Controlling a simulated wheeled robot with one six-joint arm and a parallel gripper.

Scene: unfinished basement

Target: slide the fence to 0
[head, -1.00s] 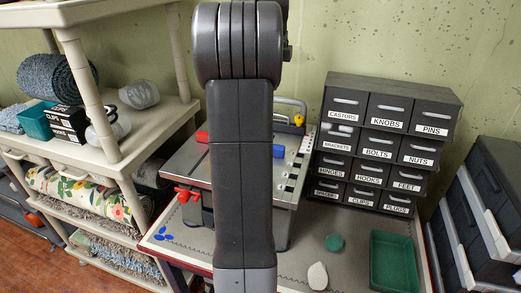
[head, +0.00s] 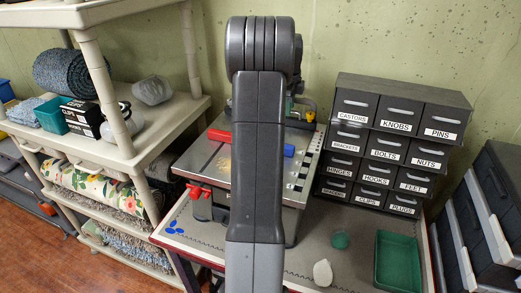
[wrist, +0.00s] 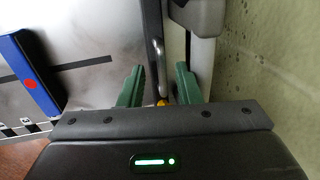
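The machine table (head: 205,160) has a grey metal top with a black-and-white scale (head: 305,160) along its right edge. What looks like the fence (wrist: 152,30) is a dark bar at the table's far side, with a silver handle and a yellow part (wrist: 163,102) at its end. My gripper (wrist: 160,84) is open, its green fingers apart on either side of the handle and yellow part; I cannot tell whether they touch. In the head view my arm hides much of the fence and gripper; the yellow part (head: 310,116) shows just right of the arm.
A blue block (head: 289,150) and a red block (head: 219,135) lie on the tabletop. The labelled drawer cabinet (head: 395,145) stands close on the right. A green tray (head: 397,262) lies in front of it. The wall (wrist: 265,60) is close beside my gripper.

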